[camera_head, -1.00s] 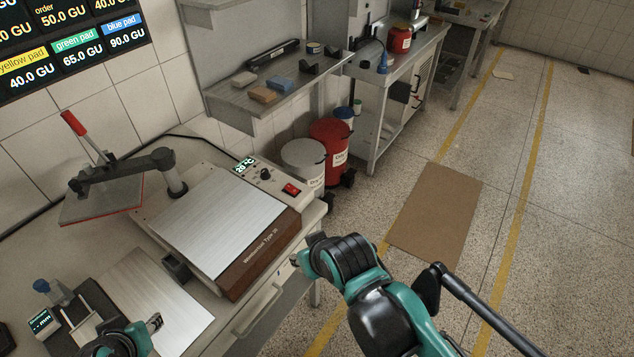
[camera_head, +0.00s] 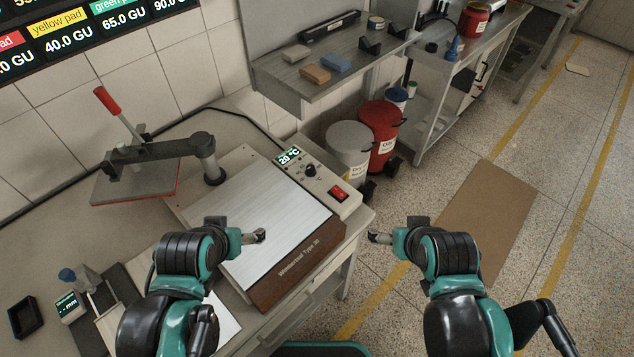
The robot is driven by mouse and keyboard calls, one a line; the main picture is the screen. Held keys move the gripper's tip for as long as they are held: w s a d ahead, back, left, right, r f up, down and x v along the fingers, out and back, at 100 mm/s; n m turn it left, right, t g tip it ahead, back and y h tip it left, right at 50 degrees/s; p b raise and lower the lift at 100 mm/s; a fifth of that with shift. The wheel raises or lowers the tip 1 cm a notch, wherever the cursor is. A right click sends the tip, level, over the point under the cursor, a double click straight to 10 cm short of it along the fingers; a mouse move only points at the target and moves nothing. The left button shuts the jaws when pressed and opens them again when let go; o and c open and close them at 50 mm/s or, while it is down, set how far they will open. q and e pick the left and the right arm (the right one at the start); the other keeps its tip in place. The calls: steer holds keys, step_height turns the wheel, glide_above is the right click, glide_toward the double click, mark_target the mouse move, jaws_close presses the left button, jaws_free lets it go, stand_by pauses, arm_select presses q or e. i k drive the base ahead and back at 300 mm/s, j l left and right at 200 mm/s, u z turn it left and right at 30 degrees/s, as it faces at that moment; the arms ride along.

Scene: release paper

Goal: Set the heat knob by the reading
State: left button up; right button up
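The heat knob (camera_head: 310,171) is a small black dial on the control panel of the heated plate press (camera_head: 262,232). The display (camera_head: 289,156) beside it reads 20 °C, and a red switch (camera_head: 338,193) sits to its right. The press's upper plate (camera_head: 135,185), with a red handle, is swung aside to the left. My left gripper (camera_head: 262,236) is over the metal plate, below and left of the knob. My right gripper (camera_head: 372,237) is right of the press, beyond the bench edge. Nothing shows in either gripper; finger opening is too small to tell.
A dark wall screen (camera_head: 75,38) lists pad readings: yellow 40.0 GU, green 65.0 GU. A gauge with a small display (camera_head: 68,307) and a black tray (camera_head: 25,317) lie at bottom left. A shelf (camera_head: 275,75) with blocks hangs above grey (camera_head: 348,150) and red (camera_head: 381,130) bins.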

mark_target(310, 170)
steer(key=i+l+u, duration=0.1)
steer(key=l, duration=0.35)
steer(key=l+u, duration=0.1)
steer(key=l, duration=0.4)
steer(key=i+l, duration=0.15)
steer(key=l, duration=0.3)
steer(key=i, duration=0.45)
steer(key=u, duration=0.05)
